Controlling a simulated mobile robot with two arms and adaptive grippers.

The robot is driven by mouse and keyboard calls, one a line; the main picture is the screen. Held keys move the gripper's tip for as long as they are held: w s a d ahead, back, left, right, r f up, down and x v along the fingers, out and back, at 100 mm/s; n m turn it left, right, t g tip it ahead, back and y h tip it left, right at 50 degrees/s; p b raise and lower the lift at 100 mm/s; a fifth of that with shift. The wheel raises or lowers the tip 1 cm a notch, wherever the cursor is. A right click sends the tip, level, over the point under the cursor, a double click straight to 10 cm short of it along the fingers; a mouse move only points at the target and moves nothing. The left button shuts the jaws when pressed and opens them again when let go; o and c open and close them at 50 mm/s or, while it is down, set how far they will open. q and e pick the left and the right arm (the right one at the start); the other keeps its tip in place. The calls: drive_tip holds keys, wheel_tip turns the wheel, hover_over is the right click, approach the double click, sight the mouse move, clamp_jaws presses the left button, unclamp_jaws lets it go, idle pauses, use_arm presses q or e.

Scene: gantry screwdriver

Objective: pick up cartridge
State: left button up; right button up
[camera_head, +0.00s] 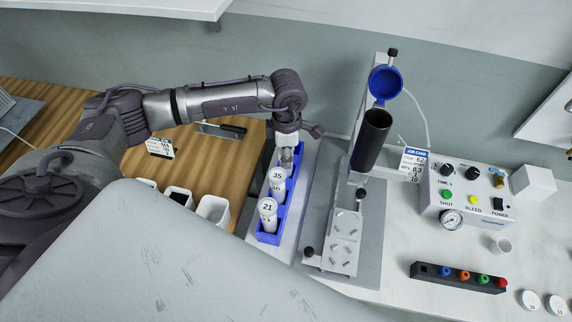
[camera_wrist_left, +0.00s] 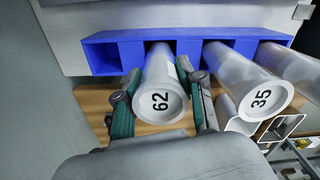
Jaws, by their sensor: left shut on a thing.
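A blue rack (camera_head: 268,239) stands on the white bench and holds clear cartridges with white numbered caps. Cartridge 21 (camera_head: 268,211) is at its near end, with cartridge 35 (camera_head: 277,178) behind it. My left gripper (camera_head: 287,155) is over the rack's far part. In the left wrist view, its two fingers (camera_wrist_left: 162,98) are shut on cartridge 62 (camera_wrist_left: 161,90), one on each side. That cartridge lines up with a slot of the blue rack (camera_wrist_left: 104,57); whether it is still seated I cannot tell. Cartridge 35 (camera_wrist_left: 262,97) is right beside it. My right gripper is not in view.
Right of the rack stands a dispensing fixture with a dark tube (camera_head: 372,140) and open blue lid (camera_head: 385,83). A control box (camera_head: 465,200) with knobs and gauge is further right. White open bins (camera_head: 213,210) sit left of the rack. A black strip with coloured tips (camera_head: 458,277) lies in front.

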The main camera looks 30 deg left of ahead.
use_arm(q)
clamp_jaws()
drive_tip(key=shift+r, duration=0.15)
